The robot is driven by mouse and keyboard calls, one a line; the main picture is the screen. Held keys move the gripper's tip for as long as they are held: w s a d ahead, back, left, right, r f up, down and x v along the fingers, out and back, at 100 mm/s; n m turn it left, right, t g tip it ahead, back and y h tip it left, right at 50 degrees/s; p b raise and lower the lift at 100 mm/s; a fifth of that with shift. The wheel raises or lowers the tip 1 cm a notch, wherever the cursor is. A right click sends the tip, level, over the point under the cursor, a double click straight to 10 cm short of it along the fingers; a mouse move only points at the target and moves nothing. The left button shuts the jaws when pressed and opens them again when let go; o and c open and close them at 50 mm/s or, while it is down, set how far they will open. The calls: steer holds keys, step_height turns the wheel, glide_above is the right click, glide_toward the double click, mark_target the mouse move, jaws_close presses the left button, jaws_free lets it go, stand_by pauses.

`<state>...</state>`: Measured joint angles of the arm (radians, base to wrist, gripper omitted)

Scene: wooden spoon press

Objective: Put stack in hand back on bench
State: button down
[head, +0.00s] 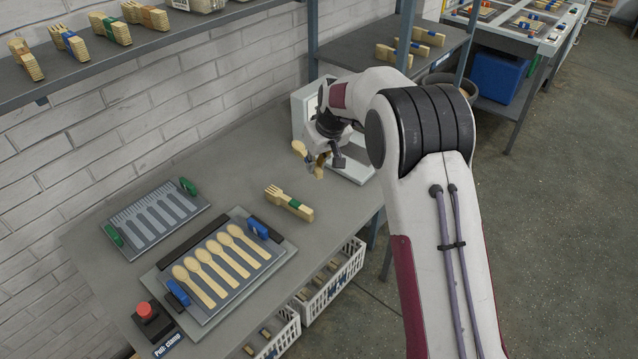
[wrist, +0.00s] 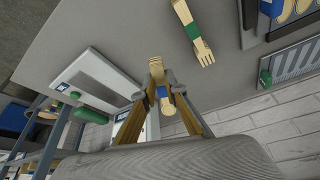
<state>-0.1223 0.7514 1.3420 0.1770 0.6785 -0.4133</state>
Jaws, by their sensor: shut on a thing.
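My gripper (head: 318,162) is shut on a stack of wooden spoons (head: 300,148), held over the far end of the grey bench (head: 240,165). In the wrist view, my gripper's fingers (wrist: 162,92) close around the stack (wrist: 168,106), which has a blue band. The fingers hide part of the stack. I cannot tell the exact gap between stack and bench. A stack of wooden forks (head: 290,203) with a green band lies on the bench nearby; it also shows in the wrist view (wrist: 193,34).
A white machine (head: 302,105) stands just behind my gripper. A press plate with several spoons (head: 170,272), a fork mould (head: 128,216) and a red button (head: 145,311) occupy the near bench. A shelf (head: 110,65) with banded stacks hangs above. Bare bench surrounds the fork stack.

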steer(key=shift+w+d+r, duration=0.1)
steer(key=shift+w+d, duration=0.3)
steer(key=shift+d, duration=0.45)
steer(key=shift+w+d, duration=0.4)
steer(key=shift+d, duration=0.45)
glide_above(325, 192)
steer(key=s, duration=0.1)
steer(key=shift+s+d+f, duration=0.1)
steer(key=shift+d+f, duration=0.1)
steer(key=shift+f, duration=1.4)
steer(key=shift+s+d+f, duration=0.1)
steer(key=shift+d+f, duration=0.05)
steer(key=shift+f, duration=1.4)
steer(key=shift+f, duration=1.85)
steer(key=shift+f, duration=0.15)
steer(key=c, duration=2.1)
jaws_free()
